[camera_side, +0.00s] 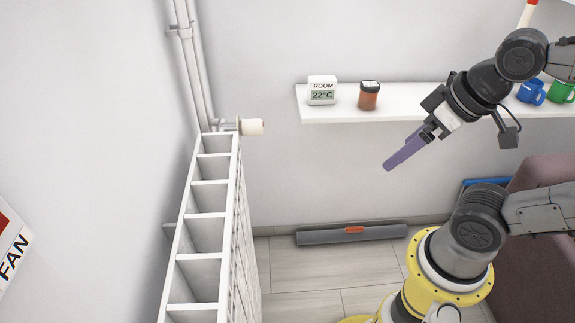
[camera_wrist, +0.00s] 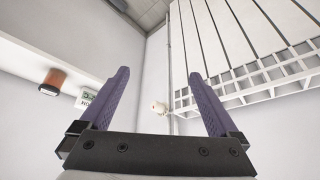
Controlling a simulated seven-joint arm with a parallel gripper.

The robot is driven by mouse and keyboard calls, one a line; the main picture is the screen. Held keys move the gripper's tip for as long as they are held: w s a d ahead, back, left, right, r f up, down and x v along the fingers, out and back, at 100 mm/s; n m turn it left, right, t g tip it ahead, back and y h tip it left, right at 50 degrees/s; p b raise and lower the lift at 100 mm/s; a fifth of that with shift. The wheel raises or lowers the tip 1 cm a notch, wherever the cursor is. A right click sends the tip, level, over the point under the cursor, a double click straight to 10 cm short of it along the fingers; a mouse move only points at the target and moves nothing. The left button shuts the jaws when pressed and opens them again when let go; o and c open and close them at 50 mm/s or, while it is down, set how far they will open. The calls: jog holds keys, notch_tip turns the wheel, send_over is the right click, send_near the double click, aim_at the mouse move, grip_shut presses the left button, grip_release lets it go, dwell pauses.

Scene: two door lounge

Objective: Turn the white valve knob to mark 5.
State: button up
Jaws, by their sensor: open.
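The white valve knob (camera_side: 251,127) sits at the top right end of the white radiator (camera_side: 218,214), on a metal fitting by the wall. Its marks cannot be read. In the wrist view the knob (camera_wrist: 159,107) shows small and farther off, between the two fingers. My gripper (camera_side: 389,166) has purple fingers and is to the right of the knob and a little lower in the side picture, well apart from it. In the wrist view my gripper (camera_wrist: 160,75) is open with nothing between its fingers.
A white shelf (camera_side: 430,96) on the wall holds a room display (camera_side: 322,91) reading 22°C, a brown jar (camera_side: 369,95), a blue mug (camera_side: 531,92) and a green mug (camera_side: 562,91). Pipes (camera_side: 193,70) rise behind the radiator. Between gripper and knob the space looks clear.

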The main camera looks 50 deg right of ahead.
aim_at(254, 127)
jog(key=shift+w+d, duration=0.15)
jog(key=shift+d, duration=0.05)
jog(key=shift+c, duration=0.6)
jog(key=w+a+r+m+g+y, duration=0.2)
jog(key=a+m+g+y, duration=0.2)
jog(key=a+m+y, duration=0.45)
jog(key=w+a+r+m+y, duration=0.2)
jog(key=w+a+m+y, duration=0.15)
jog(key=w+m, duration=0.65)
jog(key=w+d+f+m+t+y, duration=0.2)
jog(key=w+d+f+m+t, duration=0.2)
jog(key=w+d, duration=0.25)
jog(key=w+d+f+m+t+y, duration=0.1)
jog(key=w+d+f+m+t, duration=0.3)
jog(key=w, duration=0.4)
jog(key=w+d+f+m+t+h, duration=0.1)
jog(key=d+f+m+t+h, duration=0.15)
jog(key=d+f+m, duration=0.55)
jog(key=w+a, duration=0.2)
jog(key=w, duration=0.1)
jog(key=w+a+f+n, duration=0.1)
jog(key=w+a, duration=0.2)
jog(key=w+a+n+t, duration=0.1)
jog(key=w+a, duration=0.1)
jog(key=w, duration=0.1)
jog(key=shift+w+a+f, duration=0.15)
jog(key=shift+w+a, duration=0.2)
jog(key=shift+w, duration=0.05)
